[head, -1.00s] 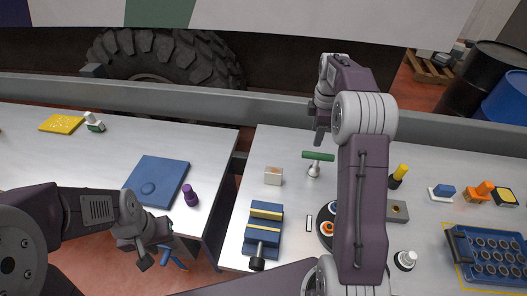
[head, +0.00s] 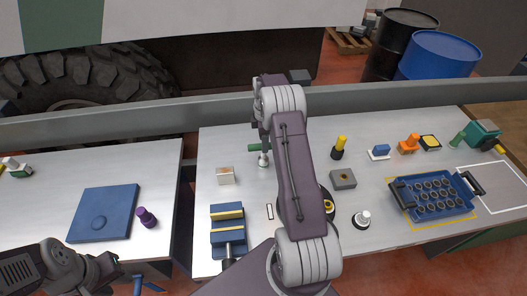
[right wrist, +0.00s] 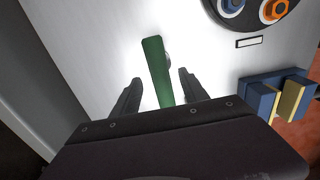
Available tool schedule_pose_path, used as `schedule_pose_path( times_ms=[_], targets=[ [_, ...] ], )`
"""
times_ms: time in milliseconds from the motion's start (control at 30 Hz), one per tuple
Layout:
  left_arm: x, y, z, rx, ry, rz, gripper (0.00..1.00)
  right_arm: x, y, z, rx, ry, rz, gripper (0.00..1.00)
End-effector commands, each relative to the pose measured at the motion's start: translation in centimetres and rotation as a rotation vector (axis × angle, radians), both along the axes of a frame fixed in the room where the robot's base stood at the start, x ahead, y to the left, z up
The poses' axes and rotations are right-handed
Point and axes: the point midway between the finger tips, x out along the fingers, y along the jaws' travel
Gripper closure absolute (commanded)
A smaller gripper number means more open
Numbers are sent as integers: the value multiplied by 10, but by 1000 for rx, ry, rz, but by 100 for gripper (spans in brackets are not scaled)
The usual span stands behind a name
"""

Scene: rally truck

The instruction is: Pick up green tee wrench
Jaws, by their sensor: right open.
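The green tee wrench (head: 254,149) stands upright on the bench, its green bar on top of a pale stem. My right gripper (head: 264,137) is at its bar and hides part of it. In the right wrist view the bar (right wrist: 157,70) runs lengthwise between the two open fingers, with a gap on each side. My left gripper (head: 112,274) is low at the left, away from the wrench, and its fingertips are unclear.
A small pale block (head: 226,176) stands left of the wrench, and a blue and yellow block holder (head: 228,229) is nearer. A yellow-handled tool (head: 339,146) and grey block (head: 343,179) stand to the right. A blue tray (head: 437,196) lies farther right.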

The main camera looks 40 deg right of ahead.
Motion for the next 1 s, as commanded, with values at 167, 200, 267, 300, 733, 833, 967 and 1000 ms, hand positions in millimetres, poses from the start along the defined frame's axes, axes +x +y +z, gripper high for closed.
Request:
schedule_pose_path(
  times_ms=[167, 200, 267, 300, 733, 833, 967, 1000],
  targets=[
    [0, 0, 12, 0, 0, 0, 64, -1, 2, -26, 1, 3, 0, 48],
    [0, 0, 13, 0, 0, 0, 64, -1, 2, -29, 1, 2, 0, 48],
    [0, 0, 12, 0, 0, 0, 64, -1, 1, -32, 0, 0, 0, 48],
    [0, 0, 12, 0, 0, 0, 64, -1, 1, -32, 0, 0, 0, 48],
    [0, 0, 11, 0, 0, 0, 64, -1, 1, -32, 0, 0, 0, 100],
    [0, 0, 11, 0, 0, 0, 64, -1, 1, -32, 0, 0, 0, 100],
    [0, 0, 12, 0, 0, 0, 64, -1, 1, -31, 0, -1, 0, 100],
    [0, 0, 12, 0, 0, 0, 64, -1, 1, -31, 0, -1, 0, 100]
  ],
)
